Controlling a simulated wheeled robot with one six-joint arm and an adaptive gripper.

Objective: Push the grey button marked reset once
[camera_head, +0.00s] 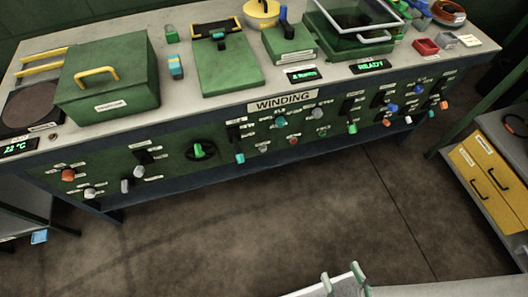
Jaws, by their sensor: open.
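The green control panel (222,141) on the front of the bench carries many knobs, switches and buttons with small white labels. The labels are too small to read, so I cannot tell which control is the grey reset button.
On the bench top stand a green lidded box (108,85), a green board (227,70) and a glass-lidded green tank (350,40). A grey cabinet with yellow drawers (490,172) stands at the right. The brown floor (250,225) before the panel is clear.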

